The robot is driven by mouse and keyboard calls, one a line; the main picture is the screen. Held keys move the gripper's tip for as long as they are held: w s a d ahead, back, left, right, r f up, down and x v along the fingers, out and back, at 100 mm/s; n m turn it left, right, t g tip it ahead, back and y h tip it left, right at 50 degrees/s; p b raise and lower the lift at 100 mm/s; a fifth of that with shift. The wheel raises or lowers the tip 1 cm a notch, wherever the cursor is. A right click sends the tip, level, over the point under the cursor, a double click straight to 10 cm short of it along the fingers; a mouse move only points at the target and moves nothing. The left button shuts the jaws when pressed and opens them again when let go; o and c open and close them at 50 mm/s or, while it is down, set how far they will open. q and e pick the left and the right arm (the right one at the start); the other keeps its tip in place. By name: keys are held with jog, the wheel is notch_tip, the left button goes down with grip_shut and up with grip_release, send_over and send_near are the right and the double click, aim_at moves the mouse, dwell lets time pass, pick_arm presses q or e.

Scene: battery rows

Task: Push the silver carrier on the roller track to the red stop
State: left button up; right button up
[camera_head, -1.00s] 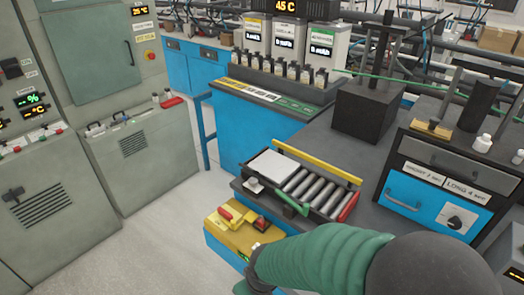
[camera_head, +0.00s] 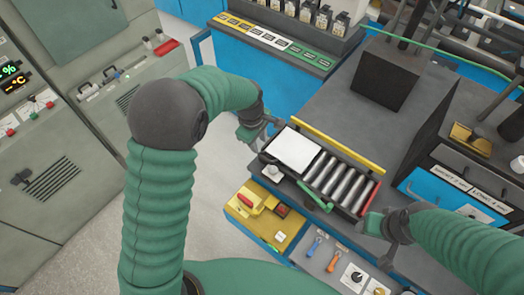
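The silver carrier (camera_head: 297,150) is a flat pale plate at the left end of the roller track (camera_head: 337,182), with bare rollers to its right. The red stop (camera_head: 364,198) is a red bar across the track's right end. My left gripper (camera_head: 272,127) is at the carrier's upper left edge; its fingers look parted, and I cannot tell whether they touch the carrier. My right gripper (camera_head: 364,226) is low, just beyond the red stop at the track's right end; its fingers are too small and dark to read.
A yellow rail (camera_head: 338,146) runs along the track's far side, and a green lever (camera_head: 313,196) sits at its near side. A yellow box (camera_head: 262,214) with red controls stands in front. A dark block (camera_head: 387,75) stands behind on the grey bench.

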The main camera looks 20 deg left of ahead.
pick_arm(q)
send_over(264, 158)
notch_tip(264, 158, down, 4)
jog(key=f, duration=0.2)
jog(key=f+p, duration=0.1)
jog(key=f, duration=0.1)
jog(key=f+p, duration=0.1)
jog(key=shift+d+f, duration=0.25)
jog(key=shift+f, duration=0.15)
jog(key=shift+w+a+f, duration=0.1)
jog(key=shift+f, duration=0.05)
jog(key=shift+a, duration=0.4)
jog(key=c, duration=0.4)
jog(key=shift+s, duration=0.2)
jog(key=shift+c, duration=1.2)
jog(key=shift+d, duration=0.3)
grip_shut()
pick_arm(e)
jog(key=shift+s+d+r, duration=0.25)
jog(key=shift+s+r, duration=0.05)
jog(key=shift+r, duration=0.35)
jog(key=shift+s+d+r, duration=0.25)
jog(key=shift+r, duration=0.4)
pick_arm(q)
jog(key=shift+a, duration=0.1)
pick_arm(e)
jog(key=shift+a, duration=0.15)
